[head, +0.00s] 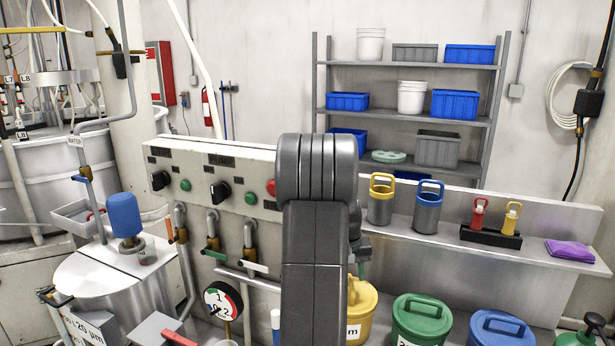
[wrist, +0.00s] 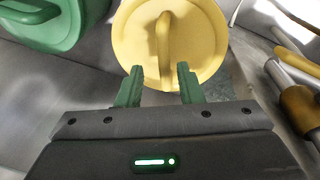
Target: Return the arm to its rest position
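My arm (head: 316,250) stands raised in the middle of the head view and hides my gripper there. In the wrist view my gripper (wrist: 160,84) has its two green fingers apart with nothing held between them. Just beyond the fingertips is a yellow lid (wrist: 205,45) with an arched handle (wrist: 164,38). The handle's near end lines up with the gap between the fingers, and I see no contact. The yellow bucket (head: 362,310) shows in the head view, partly hidden behind my arm.
A green-lidded bucket (head: 421,319) and a blue-lidded one (head: 500,328) stand to the right. Behind are a ledge (head: 465,250) with two canisters, and a valve panel (head: 235,205). Pipes and a pressure gauge (head: 222,301) are close on the left.

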